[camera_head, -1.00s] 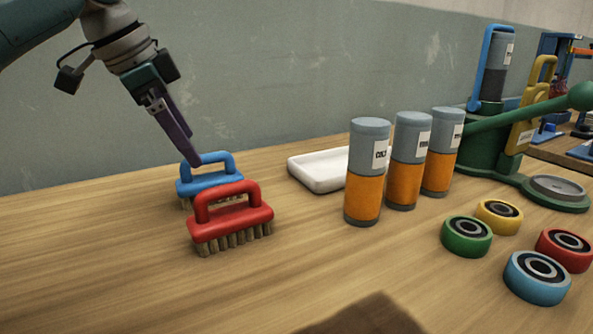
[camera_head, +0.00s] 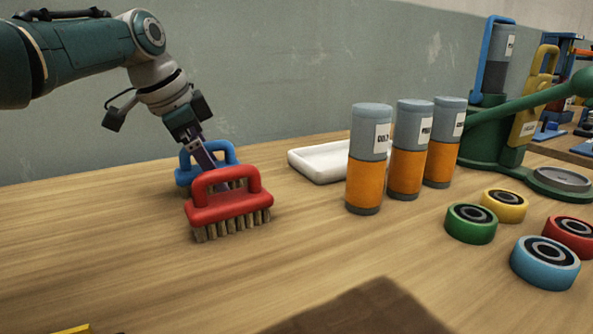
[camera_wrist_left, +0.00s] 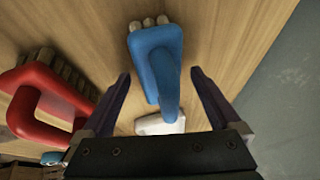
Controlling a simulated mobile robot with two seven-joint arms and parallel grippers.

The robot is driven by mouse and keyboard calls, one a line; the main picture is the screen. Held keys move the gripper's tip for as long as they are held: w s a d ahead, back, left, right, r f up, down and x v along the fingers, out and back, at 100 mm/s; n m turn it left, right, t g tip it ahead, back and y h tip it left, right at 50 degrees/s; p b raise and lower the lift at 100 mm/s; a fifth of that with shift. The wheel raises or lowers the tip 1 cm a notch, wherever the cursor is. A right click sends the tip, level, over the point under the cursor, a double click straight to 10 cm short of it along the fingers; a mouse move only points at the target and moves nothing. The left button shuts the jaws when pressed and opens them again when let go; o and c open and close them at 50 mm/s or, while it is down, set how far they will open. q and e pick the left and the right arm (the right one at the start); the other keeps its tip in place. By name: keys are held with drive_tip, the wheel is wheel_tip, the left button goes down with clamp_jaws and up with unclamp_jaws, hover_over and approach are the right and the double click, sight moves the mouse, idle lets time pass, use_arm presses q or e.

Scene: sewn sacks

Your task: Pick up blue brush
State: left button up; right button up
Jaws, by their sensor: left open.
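The blue brush (camera_head: 186,172) stands on the table behind the red brush, which hides part of it. In the left wrist view the blue brush (camera_wrist_left: 158,48) has its looped handle between the two fingers. My left gripper (camera_head: 208,166) is at the blue brush's handle, with its fingertips partly hidden by the red brush. In the wrist view the left gripper (camera_wrist_left: 158,78) is open, one finger on each side of the blue handle, with gaps to it. My right gripper is not seen.
The red brush (camera_head: 230,207) stands close in front of the blue one. A white tray (camera_head: 318,163), several grey-and-orange canisters (camera_head: 366,182) and a green press (camera_head: 492,140) stand to the right. Coloured rings, one of them green (camera_head: 470,224), lie at the front right.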

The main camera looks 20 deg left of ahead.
use_arm(q)
drive_tip(key=shift+c, duration=0.4)
clamp_jaws()
